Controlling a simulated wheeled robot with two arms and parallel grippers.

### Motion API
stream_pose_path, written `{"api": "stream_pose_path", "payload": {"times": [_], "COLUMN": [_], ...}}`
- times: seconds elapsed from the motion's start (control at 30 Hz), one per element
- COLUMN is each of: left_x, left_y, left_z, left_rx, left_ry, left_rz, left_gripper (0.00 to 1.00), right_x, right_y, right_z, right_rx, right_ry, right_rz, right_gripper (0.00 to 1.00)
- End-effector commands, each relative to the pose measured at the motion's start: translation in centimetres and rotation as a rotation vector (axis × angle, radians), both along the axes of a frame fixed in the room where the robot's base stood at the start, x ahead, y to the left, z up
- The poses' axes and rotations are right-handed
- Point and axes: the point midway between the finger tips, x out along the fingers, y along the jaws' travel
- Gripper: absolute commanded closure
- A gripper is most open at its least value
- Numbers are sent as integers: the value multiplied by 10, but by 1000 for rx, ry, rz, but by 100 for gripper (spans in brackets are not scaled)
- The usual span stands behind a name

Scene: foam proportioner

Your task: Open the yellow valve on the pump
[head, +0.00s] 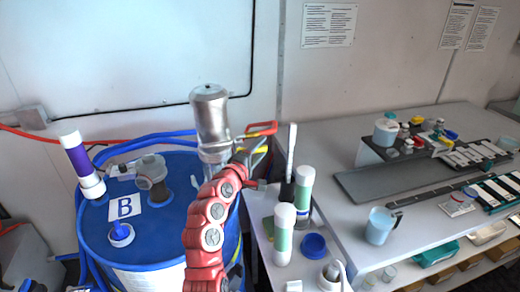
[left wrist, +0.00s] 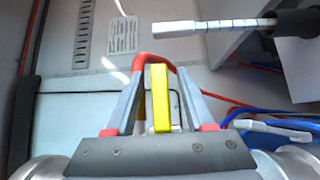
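My left gripper (head: 256,152) is at the end of my red arm, beside the pump's metal cylinder (head: 211,115) in the head view. The yellow valve handle (head: 246,150) shows there as a small piece beside the fingers, partly hidden. In the left wrist view the yellow handle (left wrist: 161,98) is a flat bar lying between the two grey fingers of my left gripper (left wrist: 159,72). The fingers stand apart, with a gap beside the bar; whether either touches it I cannot tell. A red handle (head: 262,129) lies just beyond them. My right gripper is not in view.
A blue drum (head: 155,231) marked B stands under the pump on the left, with blue hoses around it. White-green bottles (head: 284,235) and a blue lid (head: 314,245) stand on the bench close right of my arm.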

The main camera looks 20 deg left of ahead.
Motion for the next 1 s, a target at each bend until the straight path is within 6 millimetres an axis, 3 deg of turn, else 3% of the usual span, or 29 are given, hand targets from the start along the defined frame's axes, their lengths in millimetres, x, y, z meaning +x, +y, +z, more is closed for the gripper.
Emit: {"api": "stream_pose_path", "payload": {"times": [0.03, 0.3, 1.0], "left_x": [0, 0, 0], "left_y": [0, 0, 0], "left_z": [0, 0, -1], "left_rx": [0, 0, -1], "left_ry": [0, 0, 1], "left_rz": [0, 0, -1], "left_gripper": [53, 100, 100], "right_x": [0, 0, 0], "right_y": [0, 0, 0], "right_z": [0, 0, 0], "right_rx": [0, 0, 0], "right_ry": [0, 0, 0], "right_rz": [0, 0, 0], "right_gripper": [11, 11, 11]}}
